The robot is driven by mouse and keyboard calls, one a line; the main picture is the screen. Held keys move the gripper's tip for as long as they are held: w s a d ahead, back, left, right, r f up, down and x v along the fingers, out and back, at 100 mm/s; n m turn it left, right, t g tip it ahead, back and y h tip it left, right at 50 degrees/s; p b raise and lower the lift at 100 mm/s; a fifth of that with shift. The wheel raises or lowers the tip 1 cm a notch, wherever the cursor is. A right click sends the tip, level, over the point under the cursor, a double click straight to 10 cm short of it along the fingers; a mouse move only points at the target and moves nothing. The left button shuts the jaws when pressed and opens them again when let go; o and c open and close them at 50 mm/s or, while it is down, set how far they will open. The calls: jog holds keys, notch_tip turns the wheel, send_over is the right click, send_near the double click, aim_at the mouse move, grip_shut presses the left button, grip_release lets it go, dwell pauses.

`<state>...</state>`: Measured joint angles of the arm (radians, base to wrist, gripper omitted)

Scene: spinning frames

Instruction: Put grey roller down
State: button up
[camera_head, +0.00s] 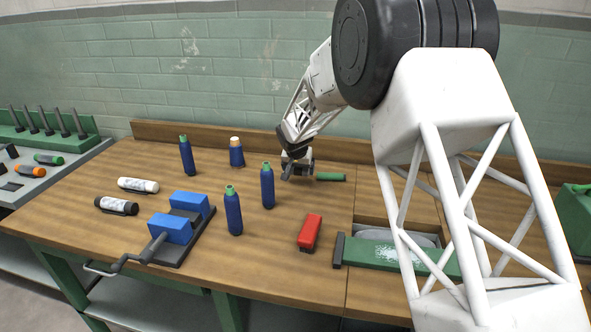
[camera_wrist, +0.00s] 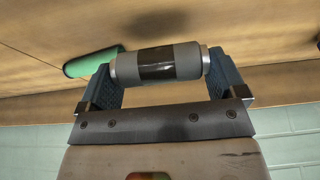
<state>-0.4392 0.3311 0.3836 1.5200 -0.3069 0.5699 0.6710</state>
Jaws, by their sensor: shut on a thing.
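The grey roller (camera_wrist: 185,60) has a dark band around its middle and pale metal end caps. In the wrist view it lies crosswise between the two blue fingers of my gripper (camera_wrist: 160,68), which are shut on its ends. In the head view my gripper (camera_head: 298,168) is low over the back of the wooden table (camera_head: 180,250), left of a green roller (camera_head: 330,177). The grey roller is hard to make out there. I cannot tell whether it touches the table. The green roller also shows behind the grey one in the wrist view (camera_wrist: 88,62).
Several blue bottles (camera_head: 267,187) stand left of my gripper. A red block (camera_head: 310,232) lies in front. A blue vise (camera_head: 172,228) and two marker-like cylinders (camera_head: 138,185) are at the left. The wall board (camera_head: 230,142) is close behind.

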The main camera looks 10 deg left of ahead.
aim_at(295, 169)
jog(key=shift+w+a+f, duration=0.1)
jog(key=shift+w+a, duration=0.3)
jog(key=shift+w, duration=0.55)
jog(key=shift+w+a+f, duration=0.1)
jog(key=shift+w+a, duration=0.35)
jog(key=shift+w, duration=0.55)
jog(key=shift+w+a+f, duration=0.1)
jog(key=shift+w+a, duration=0.3)
jog(key=shift+w, duration=0.55)
jog(key=shift+f, duration=1.75)
jog(key=shift+f, duration=0.1)
jog(key=o, duration=0.7)
jog(key=shift+v, duration=6.1)
